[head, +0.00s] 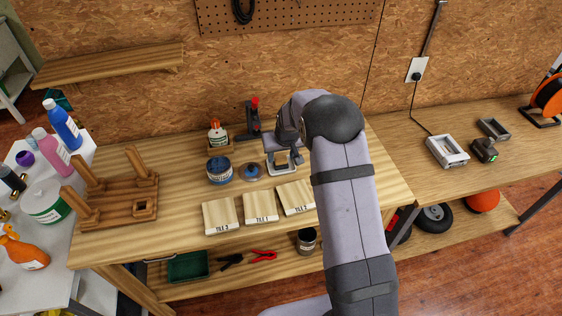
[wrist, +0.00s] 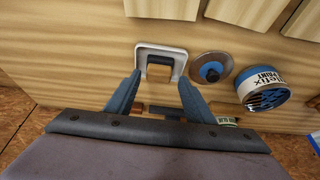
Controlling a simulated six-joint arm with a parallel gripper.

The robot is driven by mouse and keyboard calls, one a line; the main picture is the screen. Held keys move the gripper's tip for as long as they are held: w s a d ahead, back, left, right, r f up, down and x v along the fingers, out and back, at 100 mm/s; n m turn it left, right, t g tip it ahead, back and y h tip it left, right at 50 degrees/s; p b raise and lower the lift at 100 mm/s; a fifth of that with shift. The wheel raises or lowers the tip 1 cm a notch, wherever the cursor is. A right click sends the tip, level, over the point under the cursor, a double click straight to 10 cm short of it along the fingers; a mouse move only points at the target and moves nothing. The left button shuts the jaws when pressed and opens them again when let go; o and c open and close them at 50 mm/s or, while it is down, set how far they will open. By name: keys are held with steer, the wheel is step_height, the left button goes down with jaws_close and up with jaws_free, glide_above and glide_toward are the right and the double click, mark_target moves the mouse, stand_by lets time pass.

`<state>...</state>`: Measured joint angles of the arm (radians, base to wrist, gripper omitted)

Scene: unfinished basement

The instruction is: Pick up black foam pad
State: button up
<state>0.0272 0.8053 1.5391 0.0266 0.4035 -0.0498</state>
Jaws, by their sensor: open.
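My gripper (wrist: 160,77) is open, fingers pointing down over a small white square tray (wrist: 173,49) on the wooden bench. In the head view my gripper (head: 283,158) is above the same tray (head: 283,169), partly covering it. A small block with a dark top edge and a tan face (wrist: 159,72) lies in the tray, between the fingertips in the wrist view. I cannot tell whether this is the black foam pad. No other clear black pad shows. Nothing is held. Whether the fingertips touch the tray cannot be seen.
A round disc with a blue centre (head: 250,171) and a blue jar (head: 220,171) stand left of the tray. Three labelled wooden tiles (head: 260,207) lie in front. A glue bottle (head: 217,134) and a red-and-black tool (head: 253,120) stand behind. A wooden peg rack (head: 140,205) is at far left.

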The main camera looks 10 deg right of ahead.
mark_target(281, 158)
steer(key=shift+p+x, duration=1.2)
steer(key=shift+x, duration=1.1)
steer(key=shift+w+d, duration=0.1)
steer(key=shift+c, duration=0.2)
steer(key=c, duration=0.7)
